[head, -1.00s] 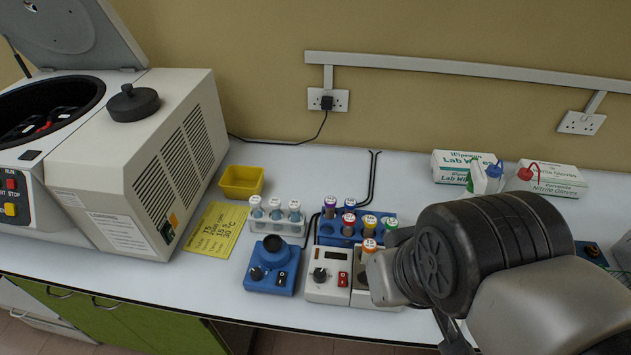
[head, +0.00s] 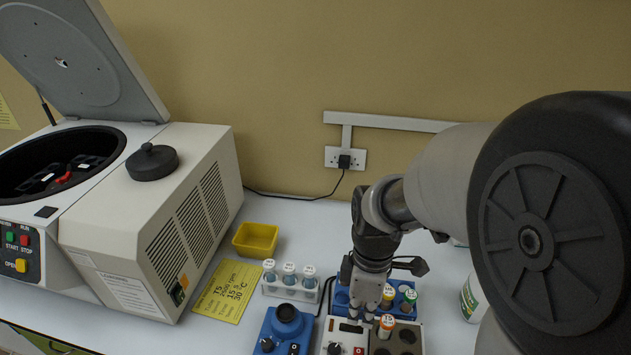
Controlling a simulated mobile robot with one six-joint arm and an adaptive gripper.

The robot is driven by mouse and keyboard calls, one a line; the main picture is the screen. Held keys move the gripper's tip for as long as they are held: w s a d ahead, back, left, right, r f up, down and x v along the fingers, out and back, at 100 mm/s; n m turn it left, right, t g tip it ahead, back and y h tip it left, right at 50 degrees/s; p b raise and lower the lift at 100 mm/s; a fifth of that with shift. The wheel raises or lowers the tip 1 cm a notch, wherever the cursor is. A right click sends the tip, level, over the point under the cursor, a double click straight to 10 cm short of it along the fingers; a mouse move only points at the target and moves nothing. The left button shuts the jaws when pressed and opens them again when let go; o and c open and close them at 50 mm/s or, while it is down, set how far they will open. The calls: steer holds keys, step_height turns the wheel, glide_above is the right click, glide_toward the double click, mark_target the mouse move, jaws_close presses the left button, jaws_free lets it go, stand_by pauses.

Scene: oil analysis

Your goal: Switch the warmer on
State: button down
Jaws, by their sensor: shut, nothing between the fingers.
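The warmer (head: 381,340) is a pale box with a dark display, a black knob, a red switch (head: 358,350) and a dark block with holes. It stands at the bottom of the head view, and its front is cut off by the frame. An orange-capped tube (head: 386,322) stands in its block. My gripper (head: 361,314) points down with its fingers together, over the back of the warmer near the display. It holds nothing that I can see. Whether the fingertips touch anything is unclear, and the switch's position is too small to tell.
A blue mixer (head: 270,330) stands left of the warmer. A white rack (head: 290,286) of tubes stands behind it, and a blue rack (head: 341,298) stands behind the warmer. A yellow tray (head: 256,239), a yellow card (head: 226,290) and an open centrifuge (head: 150,225) are further left.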

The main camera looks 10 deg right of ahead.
steer(key=shift+w+f+n, duration=0.3)
steer(key=shift+f+n, duration=0.2)
steer(key=shift+f, duration=0.15)
steer(key=f+b, duration=0.1)
steer(key=f, duration=0.3)
steer(key=s+f+b, duration=0.1)
steer(key=f+b, duration=0.1)
steer(key=f, duration=0.3)
steer(key=f+b, duration=0.1)
steer(key=f, duration=0.4)
steer(key=shift+s+a, duration=0.3)
steer(key=shift+s+f+b, duration=0.1)
steer(key=shift+f+b, duration=0.4)
steer(key=shift+b, duration=0.15)
steer(key=shift+s+r, duration=0.15)
steer(key=shift+s, duration=0.05)
steer(key=shift+w, duration=0.1)
steer(key=shift+w, duration=0.1)
